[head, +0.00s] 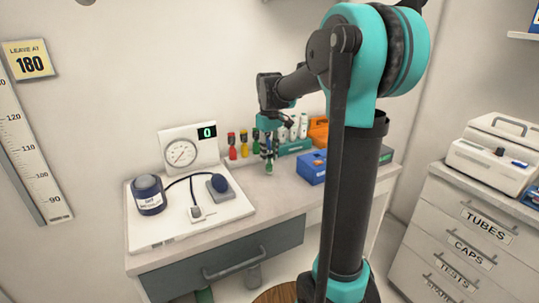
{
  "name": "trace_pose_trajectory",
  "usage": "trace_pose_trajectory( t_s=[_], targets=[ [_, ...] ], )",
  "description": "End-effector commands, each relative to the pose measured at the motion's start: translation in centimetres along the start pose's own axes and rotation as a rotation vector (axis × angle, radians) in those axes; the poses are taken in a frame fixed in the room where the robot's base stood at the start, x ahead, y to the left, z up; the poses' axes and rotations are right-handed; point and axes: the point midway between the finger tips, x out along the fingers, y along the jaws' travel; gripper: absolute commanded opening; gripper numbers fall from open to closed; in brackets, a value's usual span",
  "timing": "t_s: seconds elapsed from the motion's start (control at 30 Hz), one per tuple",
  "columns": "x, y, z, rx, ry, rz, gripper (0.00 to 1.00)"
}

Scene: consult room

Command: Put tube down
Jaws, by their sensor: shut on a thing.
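My gripper (268,152) points down over the desk (252,217), right of the pressure gauge and left of a blue box. It is shut on a slim tube (269,169), whose green lower end shows just below the fingers. The fingers hide the upper part of the tube. I cannot tell whether the tube's lower end touches the desk. Red, yellow and green tubes (232,147) stand upright by the wall, left of and behind my gripper. White tubes (294,131) stand in a teal rack (296,147) behind it to the right.
A blue box (312,168) and an orange item (318,132) are close on the right. Bare desk lies in front of my gripper.

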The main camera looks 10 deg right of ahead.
Motion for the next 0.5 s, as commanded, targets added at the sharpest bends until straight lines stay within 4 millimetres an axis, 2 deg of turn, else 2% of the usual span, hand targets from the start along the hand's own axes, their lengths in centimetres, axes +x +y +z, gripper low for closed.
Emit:
trace_pose_trajectory(
  t_s=[0.33, 0.37, 0.5],
  targets=[
    [0.36, 0.01, -0.02, 0.000, 0.000, 0.000, 0.05],
    [0.32, 0.00, -0.01, 0.000, 0.000, 0.000, 0.29],
    [0.30, 0.01, -0.01, 0.000, 0.000, 0.000, 0.46]
  ],
)
